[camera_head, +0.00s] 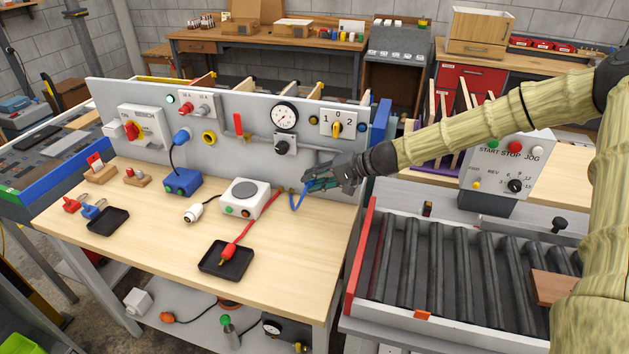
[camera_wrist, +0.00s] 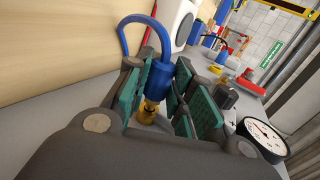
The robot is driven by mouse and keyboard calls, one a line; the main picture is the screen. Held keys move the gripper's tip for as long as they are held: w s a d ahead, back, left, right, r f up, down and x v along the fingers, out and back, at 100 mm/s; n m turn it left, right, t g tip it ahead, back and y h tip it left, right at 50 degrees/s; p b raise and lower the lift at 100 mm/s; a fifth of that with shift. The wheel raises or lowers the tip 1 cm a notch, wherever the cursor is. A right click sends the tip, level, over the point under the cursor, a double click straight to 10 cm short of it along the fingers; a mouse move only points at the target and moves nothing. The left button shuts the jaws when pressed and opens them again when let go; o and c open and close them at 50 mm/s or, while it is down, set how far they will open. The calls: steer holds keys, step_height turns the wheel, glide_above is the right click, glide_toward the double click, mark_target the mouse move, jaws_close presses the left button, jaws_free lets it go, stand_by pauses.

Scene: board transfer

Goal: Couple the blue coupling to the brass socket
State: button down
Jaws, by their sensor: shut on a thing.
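My gripper (camera_head: 318,181) is at the lower right of the grey upright panel, above the bench's right end. In the wrist view its teal pads (camera_wrist: 166,95) stand on both sides of the blue coupling (camera_wrist: 154,76), and it is shut on it. A blue hose (camera_head: 296,201) loops from the coupling down towards the bench. The brass socket (camera_wrist: 148,112) shows at the coupling's end, against the grey panel. The two are in line and look touching; how far they are engaged I cannot tell. In the head view my fingers hide the coupling and socket.
A white unit with a round plate (camera_head: 244,196) stands left of my gripper. A red lead lies in a black tray (camera_head: 226,262). A gauge (camera_head: 284,116) and a rotary switch (camera_head: 338,124) stick out from the panel above. A roller conveyor (camera_head: 450,258) lies to the right.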

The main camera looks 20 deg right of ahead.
steer(key=shift+w+d, duration=0.35)
steer(key=shift+w, duration=0.25)
steer(key=c, duration=1.1)
jaws_free()
steer(key=shift+c, duration=0.2)
steer(key=v, duration=1.2)
